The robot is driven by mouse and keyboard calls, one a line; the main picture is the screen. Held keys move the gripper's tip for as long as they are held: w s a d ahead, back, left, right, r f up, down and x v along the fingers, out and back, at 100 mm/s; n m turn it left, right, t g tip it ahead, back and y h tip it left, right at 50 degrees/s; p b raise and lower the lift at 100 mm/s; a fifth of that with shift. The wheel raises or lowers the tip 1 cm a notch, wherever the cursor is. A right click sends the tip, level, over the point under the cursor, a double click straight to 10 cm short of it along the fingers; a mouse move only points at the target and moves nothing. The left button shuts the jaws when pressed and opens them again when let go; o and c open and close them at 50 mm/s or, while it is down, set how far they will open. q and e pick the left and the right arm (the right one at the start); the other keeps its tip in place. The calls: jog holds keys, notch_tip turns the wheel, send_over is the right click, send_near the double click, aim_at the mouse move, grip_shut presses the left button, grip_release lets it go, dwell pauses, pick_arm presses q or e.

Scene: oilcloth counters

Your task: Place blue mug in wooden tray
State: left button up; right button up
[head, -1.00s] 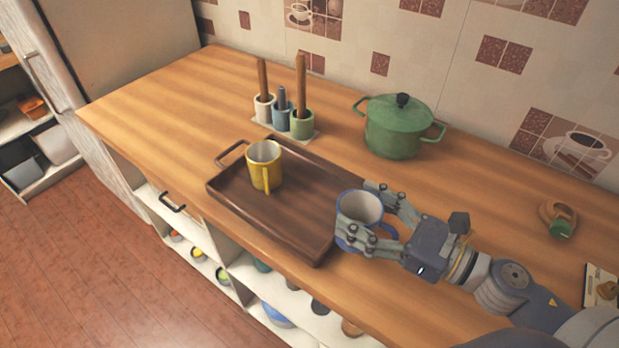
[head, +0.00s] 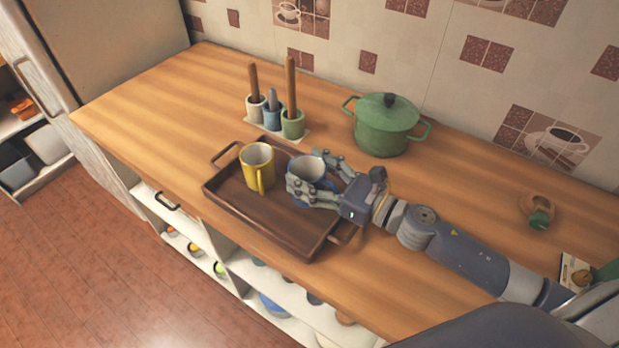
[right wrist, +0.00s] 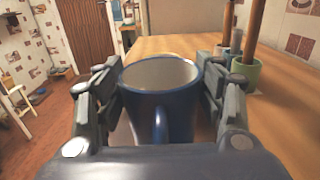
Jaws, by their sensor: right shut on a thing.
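The blue mug (head: 306,167), white inside, is upright between the fingers of my right gripper (head: 318,178), which is shut on it. It is over the right part of the brown wooden tray (head: 262,212); I cannot tell whether its base touches the tray. In the right wrist view the mug (right wrist: 162,95) fills the space between the fingers, its handle toward my wrist. A yellow mug (head: 257,168) stands upright in the tray, to the left of the blue mug. My left gripper is out of view.
A green lidded pot (head: 384,125) stands behind the tray to the right. Several utensil cups (head: 292,124) stand on a small base behind the tray. A tan ring-shaped item with a green part (head: 540,211) lies far right. The counter's left end (head: 150,105) is clear.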

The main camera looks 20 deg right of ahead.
jog(key=shift+w+f, duration=0.1)
jog(key=shift+f, duration=1.6)
jog(key=shift+f, duration=0.2)
jog(key=o, duration=1.3)
